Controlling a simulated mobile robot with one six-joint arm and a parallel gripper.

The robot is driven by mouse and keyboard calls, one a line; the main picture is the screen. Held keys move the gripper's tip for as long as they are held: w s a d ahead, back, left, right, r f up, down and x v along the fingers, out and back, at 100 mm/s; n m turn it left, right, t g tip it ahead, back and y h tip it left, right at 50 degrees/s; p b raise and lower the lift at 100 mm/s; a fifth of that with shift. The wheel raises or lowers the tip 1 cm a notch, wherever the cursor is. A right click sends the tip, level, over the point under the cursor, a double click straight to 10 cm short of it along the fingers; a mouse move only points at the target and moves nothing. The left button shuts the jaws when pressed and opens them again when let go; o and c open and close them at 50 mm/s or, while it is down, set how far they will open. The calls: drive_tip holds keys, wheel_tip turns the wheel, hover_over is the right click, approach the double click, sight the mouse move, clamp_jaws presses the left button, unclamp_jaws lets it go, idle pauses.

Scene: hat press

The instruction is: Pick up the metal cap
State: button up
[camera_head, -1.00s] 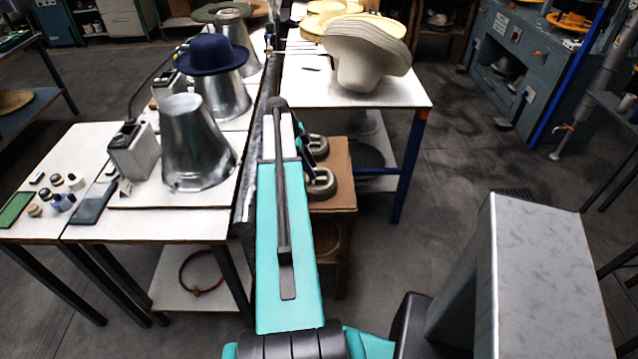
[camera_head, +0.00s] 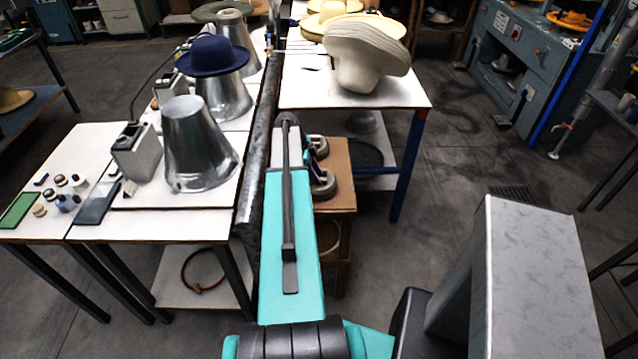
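No item is clearly recognisable as the metal cap. On the white table at left, a shiny metal bell-shaped form (camera_head: 197,147) stands wide end down, with a similar metal form (camera_head: 224,96) under a dark blue hat (camera_head: 212,56) behind it. Several small bottles and capped pieces (camera_head: 66,192) stand at the table's left end, too small to tell which are metal. My teal arm reaches forward along the right edge of this table.
A grey box (camera_head: 136,151) with a cable stands beside the front metal form. A green tray (camera_head: 18,211) and a dark flat pad (camera_head: 96,204) lie near the table's front. Stacked cream hat bodies (camera_head: 366,55) stand on the right table (camera_head: 300,92).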

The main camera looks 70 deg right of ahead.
idle(0.3)
clamp_jaws()
drive_tip(key=shift+r, duration=0.1)
idle(1.2)
